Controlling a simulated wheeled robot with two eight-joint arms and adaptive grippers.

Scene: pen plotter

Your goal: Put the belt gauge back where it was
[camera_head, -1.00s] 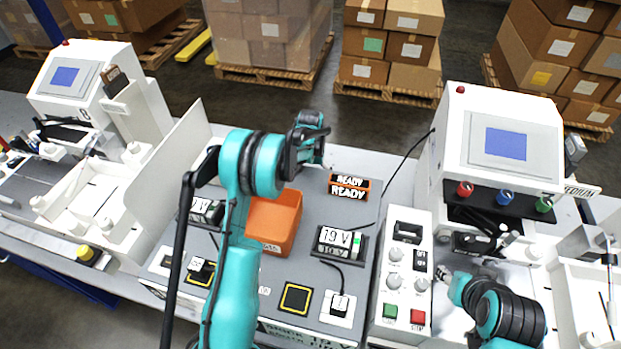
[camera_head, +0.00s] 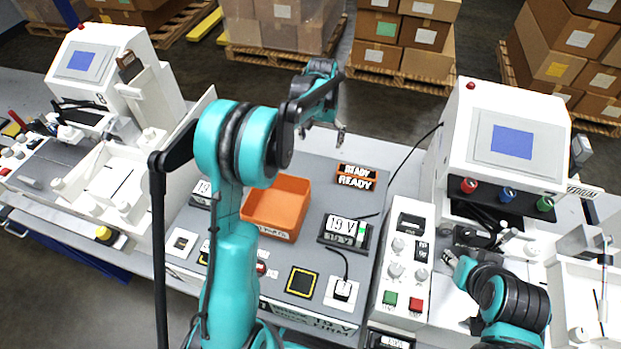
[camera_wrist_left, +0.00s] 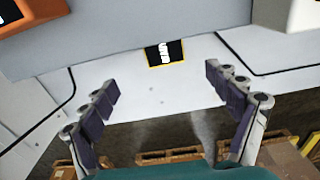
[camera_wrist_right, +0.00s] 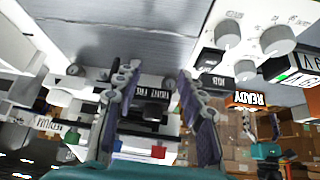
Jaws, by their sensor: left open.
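I cannot be sure which thing is the belt gauge. A small black-and-white device (camera_head: 342,290) stands on a white plate at the bench's front, with a black cable running to a readout (camera_head: 344,231). A black pad with a yellow border (camera_head: 301,281) lies empty left of it. My left gripper (camera_head: 338,133) is raised near the bench's far edge, apart from these things; its fingers are spread and empty in the left wrist view (camera_wrist_left: 163,85). My right gripper (camera_wrist_right: 159,70) is low at the right machine, fingers apart with nothing seen between them.
An orange bin (camera_head: 277,205) and a READY sign (camera_head: 356,177) stand on the grey bench. A button panel (camera_head: 403,265) and a white machine with a screen (camera_head: 510,142) stand right. A similar machine (camera_head: 84,65) and a white upright panel stand left.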

